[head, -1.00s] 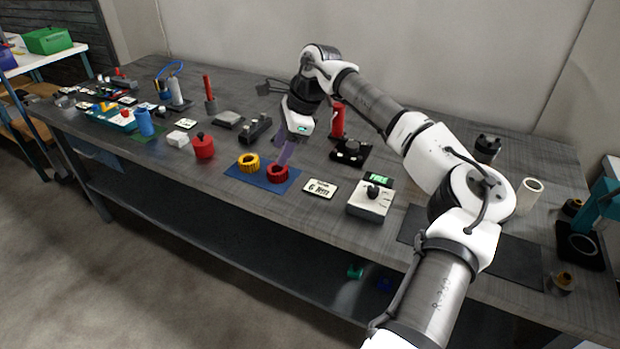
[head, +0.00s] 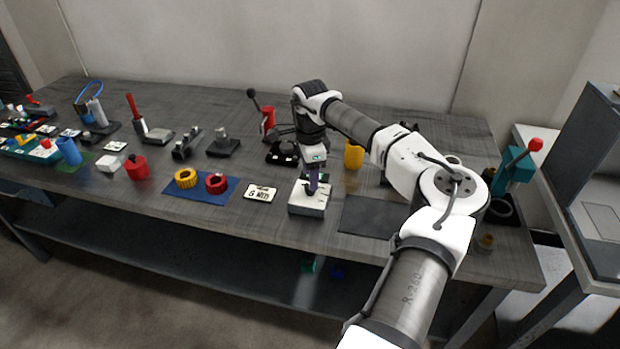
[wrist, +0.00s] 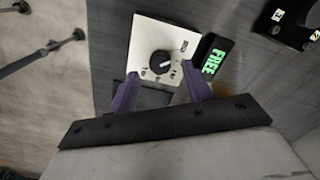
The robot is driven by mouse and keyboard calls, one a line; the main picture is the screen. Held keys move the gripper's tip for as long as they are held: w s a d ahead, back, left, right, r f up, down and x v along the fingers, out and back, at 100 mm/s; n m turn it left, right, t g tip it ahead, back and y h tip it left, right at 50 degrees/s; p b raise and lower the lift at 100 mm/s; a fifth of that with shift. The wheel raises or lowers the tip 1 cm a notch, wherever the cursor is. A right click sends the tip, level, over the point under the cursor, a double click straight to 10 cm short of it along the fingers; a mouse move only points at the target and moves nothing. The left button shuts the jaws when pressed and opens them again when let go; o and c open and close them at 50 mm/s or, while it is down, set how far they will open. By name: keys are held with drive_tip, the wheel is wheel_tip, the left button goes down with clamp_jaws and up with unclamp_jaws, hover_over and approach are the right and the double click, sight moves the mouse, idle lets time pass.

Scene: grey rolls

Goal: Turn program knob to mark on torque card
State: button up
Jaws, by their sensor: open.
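The program knob (wrist: 160,62) is a dark round dial on a white box (wrist: 143,35) with small marks around it. The box (head: 300,204) stands near the table's front edge in the head view. The torque card (head: 261,193) is a white card with black print, lying flat left of the box; the head view shows a line like "6 Nm". My gripper (head: 312,190) is over the box in the head view and hides the knob there. In the wrist view my gripper (wrist: 163,88) is open, its purple fingers spread below the knob, with nothing visible between them.
A display reading "FREE" (wrist: 214,57) stands beside the box. A blue mat (head: 200,192) with yellow (head: 186,178) and red (head: 216,183) rings lies to the left. A dark mat (head: 370,217) lies to the right. A yellow cup (head: 353,155) stands behind.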

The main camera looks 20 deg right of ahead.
drive_tip(key=shift+f, duration=1.6)
drive_tip(key=c, duration=1)
